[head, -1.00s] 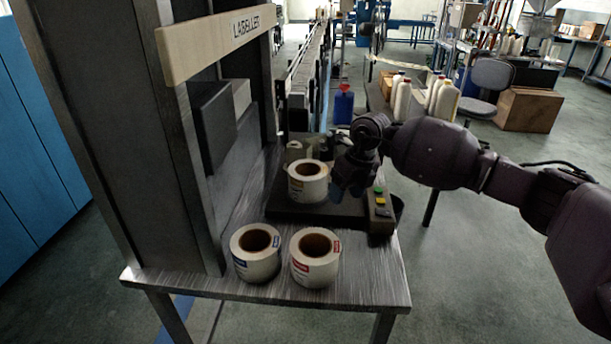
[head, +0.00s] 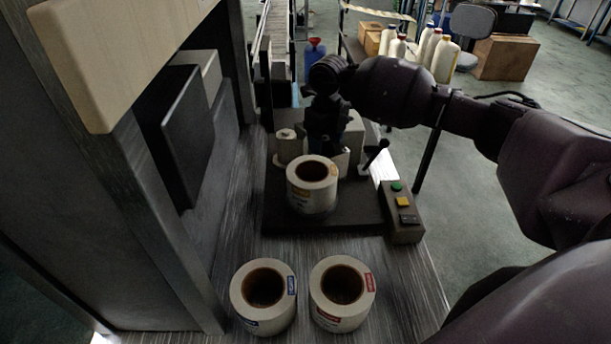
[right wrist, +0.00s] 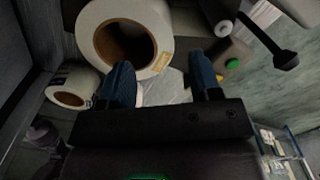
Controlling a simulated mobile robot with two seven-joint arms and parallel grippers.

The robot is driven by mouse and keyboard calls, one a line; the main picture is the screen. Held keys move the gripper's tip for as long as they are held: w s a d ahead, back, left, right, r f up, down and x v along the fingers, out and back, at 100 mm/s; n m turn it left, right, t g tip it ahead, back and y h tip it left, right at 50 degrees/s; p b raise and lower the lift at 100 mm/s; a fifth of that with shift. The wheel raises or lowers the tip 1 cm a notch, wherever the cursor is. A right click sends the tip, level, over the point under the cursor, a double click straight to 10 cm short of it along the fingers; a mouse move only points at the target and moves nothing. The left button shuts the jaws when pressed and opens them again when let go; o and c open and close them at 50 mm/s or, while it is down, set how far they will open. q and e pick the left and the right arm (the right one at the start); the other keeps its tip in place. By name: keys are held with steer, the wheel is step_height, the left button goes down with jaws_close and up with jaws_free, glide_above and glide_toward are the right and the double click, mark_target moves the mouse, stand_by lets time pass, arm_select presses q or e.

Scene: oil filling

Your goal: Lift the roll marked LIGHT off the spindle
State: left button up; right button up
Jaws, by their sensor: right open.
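A white roll (head: 312,190) with a dark brown core and a small orange-yellow label sits on the labeller's dark plate. Its label is too small to read, and no spindle shows in its core. My right gripper (head: 326,142) is just behind the roll, pointing down; its fingertips are hard to make out there. In the right wrist view, my right gripper (right wrist: 162,82) has its two blue fingers apart with nothing between them. The roll (right wrist: 96,22) is close beyond the left finger, its yellow label at the lower edge. My left gripper is not in view.
Two more rolls stand on the bench in front, one with a blue label (head: 263,318) and one with a red label (head: 338,316). A button box (head: 403,215) is right of the plate. A black-knobbed lever (head: 374,157) stands behind it. The labeller frame (head: 150,240) rises at left.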

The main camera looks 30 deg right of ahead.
mark_target(326, 173)
steer(key=shift+s+f, duration=0.15)
steer(key=shift+f, duration=0.35)
steer(key=f, duration=0.9)
steer(key=shift+s+d+f, duration=0.1)
steer(key=shift+s+f, duration=0.15)
steer(key=shift+s, duration=0.05)
steer(key=shift+r, duration=0.1)
jaws_close()
